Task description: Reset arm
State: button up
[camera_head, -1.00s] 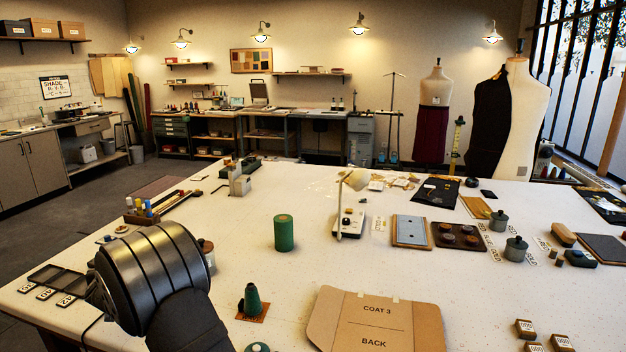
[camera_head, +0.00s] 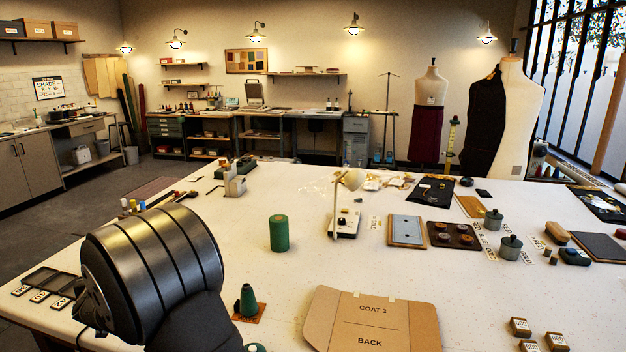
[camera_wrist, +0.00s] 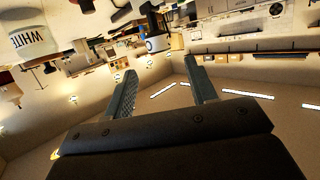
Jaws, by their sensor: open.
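My gripper (camera_wrist: 158,90) shows in the wrist view with its two ridged fingers spread apart and nothing between them. The wrist view is upside down and looks across the room, with ceiling and wall lamps low in the picture. In the head view my arm rises at the lower left over the white table (camera_head: 270,290), and the gripper itself is hidden there. Near the arm stand a green cone (camera_head: 248,300) on a small brown square and a green cylinder (camera_head: 279,233).
A cardboard pattern piece (camera_head: 370,322) marked COAT 3 BACK lies at the table's front. A dark tray (camera_head: 52,281) with number tags lies at the left edge. A white lamp (camera_head: 345,215), a blue board (camera_head: 407,230) and lidded pots (camera_head: 510,247) stand further right.

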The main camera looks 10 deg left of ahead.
jog(key=v, duration=0.5)
jog(key=x, duration=1.2)
jog(key=shift+w+a+f, duration=0.15)
jog(key=shift+w+a, duration=0.05)
jog(key=shift+a, duration=0.05)
notch_tip(320, 180, up, 4)
jog(key=shift+r, duration=0.1)
jog(key=w+d+r+m+t+h, duration=0.1)
jog(key=w+d+r, duration=0.3)
jog(key=w+d, duration=0.5)
jog(key=w+d+r+m+t+h, duration=0.1)
jog(key=w+d+r, duration=0.25)
jog(key=d, duration=0.85)
jog(key=w+d+m+h, duration=0.2)
jog(key=w+d, duration=0.2)
jog(key=d, duration=0.9)
jog(key=w+d+m+t+h, duration=0.1)
jog(key=w+d+m+h, duration=0.1)
jog(key=d, duration=1)
jog(key=w+d+m+t+h, duration=0.1)
jog(key=w+d+m+h, duration=0.2)
jog(key=d, duration=1)
jog(key=w+h, duration=0.1)
jog(key=w, duration=0.1)
jog(key=shift+w+d, duration=0.3)
jog(key=shift+f, duration=0.1)
